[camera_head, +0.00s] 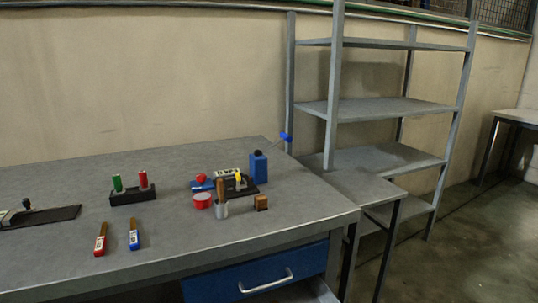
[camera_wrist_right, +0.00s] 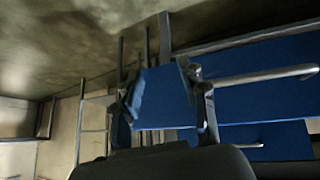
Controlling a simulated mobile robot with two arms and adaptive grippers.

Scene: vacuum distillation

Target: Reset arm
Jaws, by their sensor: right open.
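My right gripper (camera_wrist_right: 163,92) shows in the right wrist view. Its two fingers are apart, with nothing held between them. Behind the fingers is the blue drawer front (camera_wrist_right: 158,100) of the bench. The head view shows neither arm, so my left gripper is not in view.
A metal shelf (camera_head: 385,110) stands right.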

